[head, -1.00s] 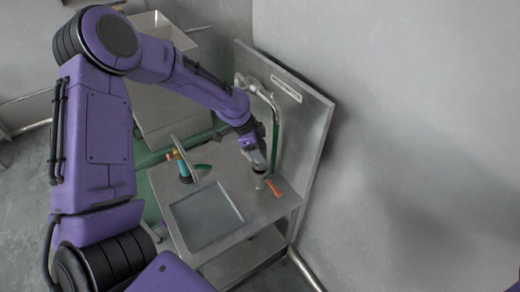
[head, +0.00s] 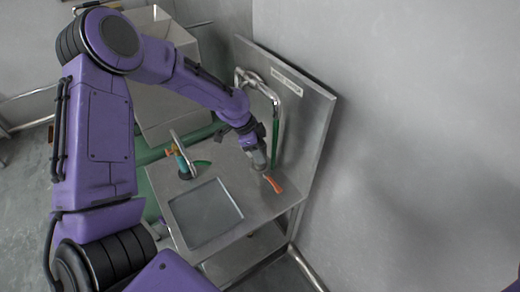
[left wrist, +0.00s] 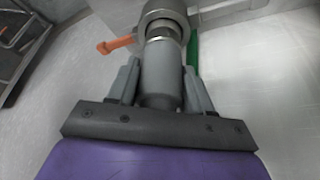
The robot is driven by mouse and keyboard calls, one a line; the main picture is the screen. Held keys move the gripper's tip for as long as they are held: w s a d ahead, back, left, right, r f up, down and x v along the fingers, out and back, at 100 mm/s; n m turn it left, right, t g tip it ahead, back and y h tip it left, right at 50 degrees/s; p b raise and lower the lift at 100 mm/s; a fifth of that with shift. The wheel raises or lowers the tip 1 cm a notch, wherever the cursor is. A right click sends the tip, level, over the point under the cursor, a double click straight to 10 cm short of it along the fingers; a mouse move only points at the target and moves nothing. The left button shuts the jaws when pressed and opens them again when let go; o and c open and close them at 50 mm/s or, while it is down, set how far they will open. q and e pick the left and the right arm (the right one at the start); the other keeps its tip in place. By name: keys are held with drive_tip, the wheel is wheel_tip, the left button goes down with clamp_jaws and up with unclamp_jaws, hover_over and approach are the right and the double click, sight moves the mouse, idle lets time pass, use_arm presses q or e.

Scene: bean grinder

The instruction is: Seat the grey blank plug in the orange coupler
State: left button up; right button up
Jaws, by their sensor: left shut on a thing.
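My left gripper (head: 262,166) is low over the right part of the steel table. It also shows in the left wrist view (left wrist: 161,66), its two fingers shut on the sides of a smooth grey cylinder, the grey blank plug (left wrist: 162,80). The plug's far end meets a metal ring-shaped coupler (left wrist: 164,10) with an orange lever (left wrist: 118,43) beside it. I cannot tell how deep the plug sits in it. In the head view the orange lever (head: 273,184) lies just below and right of the gripper, which hides the coupler's body. My right gripper is not in view.
A steel table (head: 262,207) carries a sunken grey panel (head: 206,214). A teal and orange fitting (head: 183,166) stands left of the gripper. A curved metal pipe (head: 266,88) and an upright steel back panel (head: 312,125) stand close behind the gripper.

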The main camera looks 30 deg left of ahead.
use_arm(q)
drive_tip(key=shift+f+b, duration=0.7)
drive_tip(key=shift+f, duration=0.45)
drive_tip(key=o, duration=1.5)
drive_tip(key=shift+r, duration=0.1)
drive_tip(key=shift+a+r, duration=0.2)
drive_tip(key=shift+r, duration=0.15)
drive_tip(key=b+v, duration=0.1)
drive_tip(key=v, duration=0.8)
drive_tip(key=shift+s+a+r, duration=0.1)
drive_tip(key=shift+s+r, duration=0.15)
